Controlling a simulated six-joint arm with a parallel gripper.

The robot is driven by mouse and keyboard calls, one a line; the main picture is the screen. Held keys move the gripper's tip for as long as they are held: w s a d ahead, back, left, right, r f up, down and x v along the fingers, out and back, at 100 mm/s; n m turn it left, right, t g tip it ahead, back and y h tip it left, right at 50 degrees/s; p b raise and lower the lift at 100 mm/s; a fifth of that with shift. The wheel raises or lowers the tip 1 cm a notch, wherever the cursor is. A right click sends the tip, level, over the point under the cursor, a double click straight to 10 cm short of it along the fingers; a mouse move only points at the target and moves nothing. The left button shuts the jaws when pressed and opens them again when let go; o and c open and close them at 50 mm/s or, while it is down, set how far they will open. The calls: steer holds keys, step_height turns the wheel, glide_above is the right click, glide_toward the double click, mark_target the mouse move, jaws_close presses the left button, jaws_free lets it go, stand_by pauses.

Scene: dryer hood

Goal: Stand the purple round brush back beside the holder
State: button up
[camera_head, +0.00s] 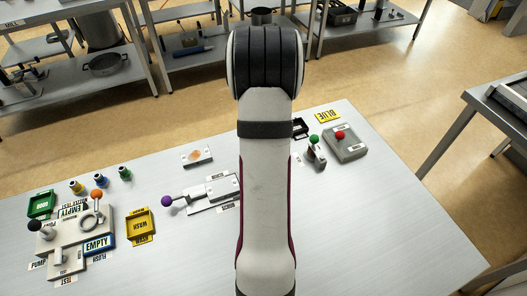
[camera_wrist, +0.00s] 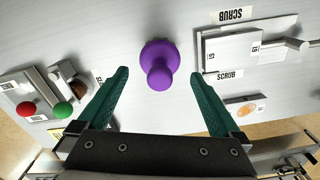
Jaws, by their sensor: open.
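A purple piece (camera_wrist: 158,62) with a round flange and a narrower knob is on the pale table in the wrist view; I take it for the purple round brush. It seems to stand upright, seen from above. My gripper (camera_wrist: 160,74) is open, with one green finger on each side of the piece and visible gaps to both. My arm hides this spot in the head view. No holder is labelled as such. A grey sliding fixture (camera_head: 212,193) with SCRUB labels lies nearby and also shows in the wrist view (camera_wrist: 232,45).
A purple ball knob (camera_head: 167,201) ends the fixture's rod. A red-button box (camera_head: 346,144) and green-knobbed lever (camera_head: 315,140) stand right. A yellow WASH tray (camera_head: 139,224), a green tray (camera_head: 42,204) and small bottles (camera_head: 125,174) are left. The right front table is clear.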

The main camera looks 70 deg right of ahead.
step_height(320, 180, up, 5)
steer(key=shift+r, duration=0.2)
steer(key=shift+w+a+r, duration=0.1)
steer(key=w+a+r+n, duration=0.2)
steer(key=w+a+r, duration=0.2)
steer(key=a, duration=0.6)
steer(key=w+a+r+n, duration=0.1)
steer(key=w+a+r, duration=0.25)
steer(key=a, duration=0.65)
steer(key=s+a+n+y, duration=0.1)
steer(key=s+a, duration=0.3)
steer(key=a, duration=0.2)
steer(key=s+a+r+n, duration=0.1)
steer(key=s+a+n, duration=0.15)
steer(key=a, duration=0.45)
steer(key=s+a+y, duration=0.1)
steer(key=s+a, duration=0.3)
steer(key=a, duration=0.2)
steer(key=w+d+r+m+h, duration=0.1)
steer(key=w+d+r+m, duration=0.2)
steer(key=w+d+m, duration=0.8)
steer(key=w+d+r+m+h, duration=0.1)
steer(key=w+d+r+m, duration=0.1)
steer(key=w+d+m, duration=0.85)
step_height(320, 180, down, 10)
steer(key=d, duration=0.1)
steer(key=shift+s, duration=0.3)
